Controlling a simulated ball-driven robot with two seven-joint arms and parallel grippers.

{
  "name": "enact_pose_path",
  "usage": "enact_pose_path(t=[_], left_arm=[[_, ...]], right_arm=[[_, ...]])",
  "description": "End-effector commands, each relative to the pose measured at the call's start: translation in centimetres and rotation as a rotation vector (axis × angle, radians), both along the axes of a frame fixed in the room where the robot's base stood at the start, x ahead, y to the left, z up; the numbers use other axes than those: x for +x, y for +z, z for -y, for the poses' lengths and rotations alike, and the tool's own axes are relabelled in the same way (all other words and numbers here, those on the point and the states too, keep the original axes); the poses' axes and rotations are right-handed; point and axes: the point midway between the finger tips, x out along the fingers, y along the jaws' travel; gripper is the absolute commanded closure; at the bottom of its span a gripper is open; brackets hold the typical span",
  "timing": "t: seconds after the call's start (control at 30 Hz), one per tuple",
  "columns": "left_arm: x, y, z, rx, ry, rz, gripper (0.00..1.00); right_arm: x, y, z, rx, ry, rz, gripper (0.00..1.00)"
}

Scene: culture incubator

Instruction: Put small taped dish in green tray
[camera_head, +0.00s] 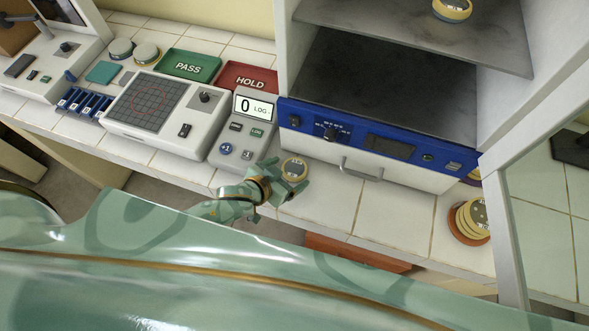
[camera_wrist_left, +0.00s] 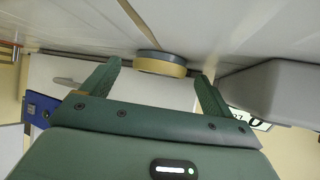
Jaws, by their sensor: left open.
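A small round dish with a yellow taped side and a dark top (camera_head: 294,169) rests on the white tiled counter in front of the incubator. My left gripper (camera_head: 290,182) is at the dish, open, its fingers close to its near side. In the left wrist view the dish (camera_wrist_left: 160,66) shows between the two spread fingertips (camera_wrist_left: 158,72), apart from both. The green tray marked PASS (camera_head: 208,73) lies at the back left of the counter and looks empty. My right gripper is not in view.
The counter unit with the LOG display (camera_head: 241,128) stands just left of the dish, with a gridded device (camera_head: 150,105) beyond it. A red HOLD tray (camera_head: 258,71) lies beside the green one. The incubator's blue panel (camera_head: 400,150) and handle are close behind. Stacked dishes (camera_head: 472,216) stand at right.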

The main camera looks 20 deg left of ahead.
Motion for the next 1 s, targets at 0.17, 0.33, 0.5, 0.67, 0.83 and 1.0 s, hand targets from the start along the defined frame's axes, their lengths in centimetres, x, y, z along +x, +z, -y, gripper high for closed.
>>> enact_pose_path(t=[0.17, 0.33, 0.5, 0.67, 0.83, 1.0], left_arm=[[1.1, -0.8, 0.5, -0.001, -0.001, 0.000, 0.13], [1.0, -0.8, 0.5, -0.001, -0.001, 0.000, 0.13], [1.0, -0.8, 0.5, 0.000, 0.000, 0.000, 0.58], [1.0, -0.7, 0.5, -0.001, -0.001, 0.000, 0.67], [1.0, -0.6, 0.5, 0.000, 0.000, 0.000, 0.67], [1.1, 0.9, 0.5, 0.000, -0.001, 0.002, 0.67]], right_arm=[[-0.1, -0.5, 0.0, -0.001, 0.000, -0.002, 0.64], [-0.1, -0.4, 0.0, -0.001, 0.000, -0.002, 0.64], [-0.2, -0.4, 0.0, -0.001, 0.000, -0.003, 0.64], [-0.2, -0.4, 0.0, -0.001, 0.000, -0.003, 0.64], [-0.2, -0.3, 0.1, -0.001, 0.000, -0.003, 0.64], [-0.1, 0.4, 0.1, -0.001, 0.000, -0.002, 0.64]])
